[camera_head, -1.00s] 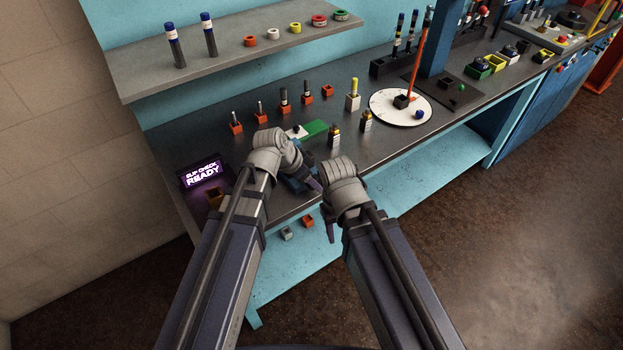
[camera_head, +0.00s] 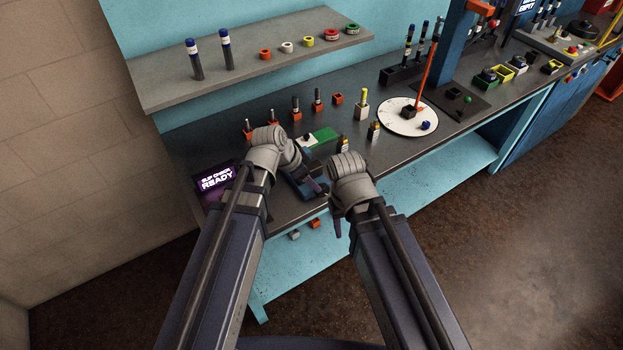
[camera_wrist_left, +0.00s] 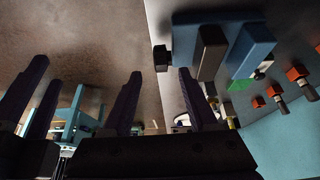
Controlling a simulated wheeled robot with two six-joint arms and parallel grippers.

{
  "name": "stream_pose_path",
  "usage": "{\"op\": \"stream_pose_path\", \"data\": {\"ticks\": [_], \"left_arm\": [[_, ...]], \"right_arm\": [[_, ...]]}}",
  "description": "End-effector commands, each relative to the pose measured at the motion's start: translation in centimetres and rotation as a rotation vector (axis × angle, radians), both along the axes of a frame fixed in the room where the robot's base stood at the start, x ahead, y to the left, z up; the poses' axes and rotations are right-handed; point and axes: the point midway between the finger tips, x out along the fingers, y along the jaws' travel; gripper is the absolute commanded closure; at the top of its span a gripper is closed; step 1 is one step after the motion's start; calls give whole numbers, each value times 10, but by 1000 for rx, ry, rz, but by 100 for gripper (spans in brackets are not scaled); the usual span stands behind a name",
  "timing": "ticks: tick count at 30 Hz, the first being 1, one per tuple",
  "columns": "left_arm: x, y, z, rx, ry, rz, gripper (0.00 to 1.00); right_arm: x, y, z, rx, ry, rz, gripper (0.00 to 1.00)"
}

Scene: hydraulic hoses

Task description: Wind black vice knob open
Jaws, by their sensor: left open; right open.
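The blue vice (camera_head: 312,193) sits at the front edge of the bench, partly hidden behind my left gripper in the head view. In the left wrist view the vice (camera_wrist_left: 250,50) shows with a dark jaw bar, and its black knob (camera_wrist_left: 161,58) sticks out at its left end. My left gripper (camera_head: 308,180) is open and empty beside the vice. Its fingers (camera_wrist_left: 160,90) stand apart in the wrist view, with the knob beyond them and not between them. My right gripper (camera_head: 334,215) is open and empty, just off the bench's front edge, right of the vice.
A lit "READY" sign (camera_head: 216,180) stands left of my left gripper. Orange blocks with upright fittings (camera_head: 296,108) line the bench behind. A green-and-white plate (camera_head: 322,136) lies behind the vice. A white disc (camera_head: 400,103) is farther right. A lower turquoise shelf (camera_head: 275,272) lies below.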

Motion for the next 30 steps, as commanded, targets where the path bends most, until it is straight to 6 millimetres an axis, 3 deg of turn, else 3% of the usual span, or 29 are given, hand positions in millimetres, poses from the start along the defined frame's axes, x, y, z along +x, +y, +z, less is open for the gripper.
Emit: {"op": "stream_pose_path", "data": {"ticks": [1,6,11,20,30], "left_arm": [[11,-9,7,38,37,-16,41],[27,-30,15,245,195,-24,41],[29,-37,20,369,262,-2,41],[26,-35,12,382,269,4,41],[27,-35,-22,380,268,3,41]], "right_arm": [[0,0,12,0,0,0,50],[0,0,36,0,0,1,50],[0,0,43,0,0,2,50],[0,0,36,0,0,1,50],[0,0,1,0,0,0,50]]}}
